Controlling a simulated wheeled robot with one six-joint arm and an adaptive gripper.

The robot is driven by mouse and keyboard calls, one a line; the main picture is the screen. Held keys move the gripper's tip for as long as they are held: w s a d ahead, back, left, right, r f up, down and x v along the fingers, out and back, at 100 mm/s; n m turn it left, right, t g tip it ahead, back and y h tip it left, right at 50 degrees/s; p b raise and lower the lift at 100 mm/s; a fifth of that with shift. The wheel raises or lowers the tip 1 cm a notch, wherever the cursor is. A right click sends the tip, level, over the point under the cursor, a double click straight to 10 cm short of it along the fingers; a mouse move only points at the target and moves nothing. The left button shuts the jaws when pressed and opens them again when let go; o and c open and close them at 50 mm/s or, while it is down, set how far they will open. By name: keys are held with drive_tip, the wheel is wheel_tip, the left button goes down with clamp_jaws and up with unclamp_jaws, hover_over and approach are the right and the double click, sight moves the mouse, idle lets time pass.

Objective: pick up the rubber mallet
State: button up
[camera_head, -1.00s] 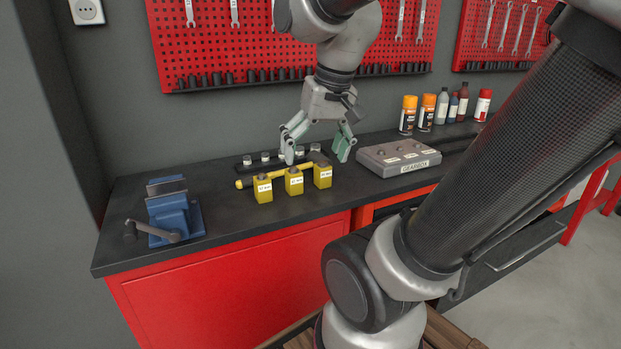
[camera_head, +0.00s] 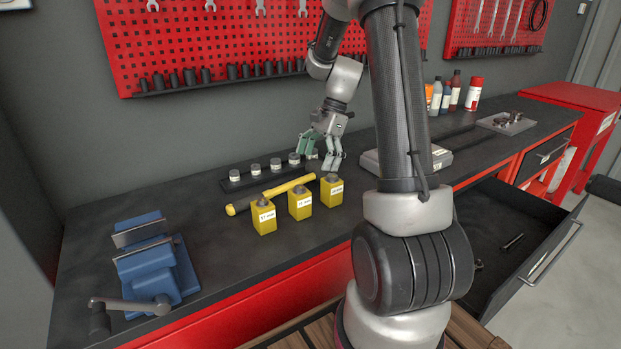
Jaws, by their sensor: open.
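A yellow rod with a dark band (camera_head: 272,194) lies slantwise on the black workbench, behind three yellow blocks. It may be the handle of the rubber mallet, but I cannot make out a mallet head. My gripper (camera_head: 320,154) is open and points down near the rod's right end, beside the dark socket rail. It appears empty. I cannot tell its exact height above the bench.
The yellow blocks (camera_head: 300,204) stand close in front of the rod. The socket rail (camera_head: 240,183) lies behind it. A blue vise (camera_head: 155,265) stands at left, bottles (camera_head: 455,92) at back right. A drawer (camera_head: 490,232) is open at right. Bench between vise and blocks is clear.

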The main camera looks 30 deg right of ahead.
sight(311, 174)
drive_tip(key=x, duration=0.4)
drive_tip(key=shift+w+f, duration=0.1)
drive_tip(key=shift+f, duration=0.2)
drive_tip(key=c, duration=1.1)
drive_tip(key=shift+r, duration=0.1)
drive_tip(key=shift+c, duration=0.2)
drive_tip(key=shift+r, duration=0.1)
